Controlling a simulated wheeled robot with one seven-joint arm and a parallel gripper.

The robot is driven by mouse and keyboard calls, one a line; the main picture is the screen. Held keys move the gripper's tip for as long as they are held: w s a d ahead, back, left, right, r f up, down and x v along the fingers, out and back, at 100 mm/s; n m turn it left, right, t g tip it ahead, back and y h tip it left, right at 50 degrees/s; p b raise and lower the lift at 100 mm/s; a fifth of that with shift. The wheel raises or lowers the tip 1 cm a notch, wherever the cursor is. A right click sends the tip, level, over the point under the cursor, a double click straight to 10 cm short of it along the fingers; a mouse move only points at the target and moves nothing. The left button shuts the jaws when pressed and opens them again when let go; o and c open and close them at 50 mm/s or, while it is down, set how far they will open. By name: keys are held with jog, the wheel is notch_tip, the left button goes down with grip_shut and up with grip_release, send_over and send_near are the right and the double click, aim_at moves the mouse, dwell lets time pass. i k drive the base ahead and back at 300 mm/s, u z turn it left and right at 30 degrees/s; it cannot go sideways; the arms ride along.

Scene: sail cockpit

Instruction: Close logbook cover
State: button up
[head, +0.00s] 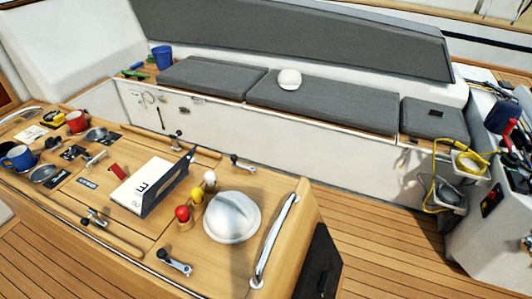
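The logbook lies open on the wooden cockpit table in the head view. My gripper is not in view, and nothing is seen touching the logbook.
Red (182,212), yellow (196,194) and white (209,178) balls on wooden holders stand right of the cover, before a white dome (232,220). A red object (118,173) lies left of the page. A chrome rail (274,242) edges the table (135,237). Mugs and dishes crowd its left end.

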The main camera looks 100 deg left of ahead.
aim_at(154, 192)
jog(key=z, duration=5.65)
jog(key=k, duration=1.1)
jog(key=z, duration=1.7)
jog(key=i, duration=0.65)
jog(key=z, duration=0.05)
